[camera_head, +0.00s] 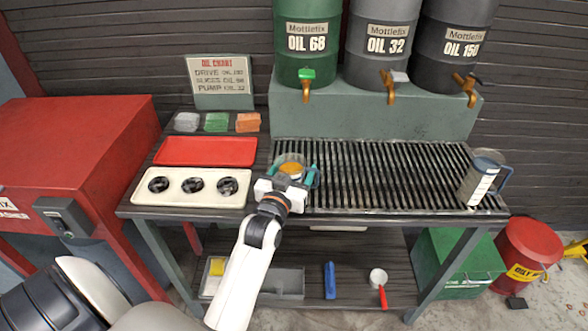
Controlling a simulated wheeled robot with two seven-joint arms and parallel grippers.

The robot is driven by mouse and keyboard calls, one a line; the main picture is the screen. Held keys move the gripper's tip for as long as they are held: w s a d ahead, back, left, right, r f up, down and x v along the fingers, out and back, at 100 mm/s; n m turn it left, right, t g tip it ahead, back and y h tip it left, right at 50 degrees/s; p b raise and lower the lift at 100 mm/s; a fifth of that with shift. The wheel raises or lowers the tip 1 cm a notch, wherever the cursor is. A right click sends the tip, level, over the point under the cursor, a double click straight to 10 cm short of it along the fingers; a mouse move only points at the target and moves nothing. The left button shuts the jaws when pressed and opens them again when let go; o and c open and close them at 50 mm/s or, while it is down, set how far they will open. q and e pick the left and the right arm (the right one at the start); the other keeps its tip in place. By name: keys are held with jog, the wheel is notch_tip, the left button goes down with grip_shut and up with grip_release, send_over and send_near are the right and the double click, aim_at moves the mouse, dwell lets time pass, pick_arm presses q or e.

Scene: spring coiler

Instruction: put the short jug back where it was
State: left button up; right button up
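The short jug (291,168), with amber oil in it, is at the left end of the slatted grate, partly hidden by my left gripper. My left gripper (293,174) comes from the front with its teal fingertips on either side of the jug. The fingers look close to the jug wall, but whether they press on it cannot be made out. It is also unclear whether the jug rests on the grate or is just above it. A taller clear jug (478,180) with a blue handle stands at the grate's right end. My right gripper is not in view.
Green, grey and black oil drums with taps (306,76) stand behind the grate (390,180). The grate's middle is clear.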

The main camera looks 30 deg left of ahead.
pick_arm(q)
jog(key=shift+o, duration=0.2)
jog(key=shift+r, duration=0.15)
jog(key=v, duration=1.2)
jog(key=shift+b, duration=0.3)
jog(key=shift+r, duration=0.1)
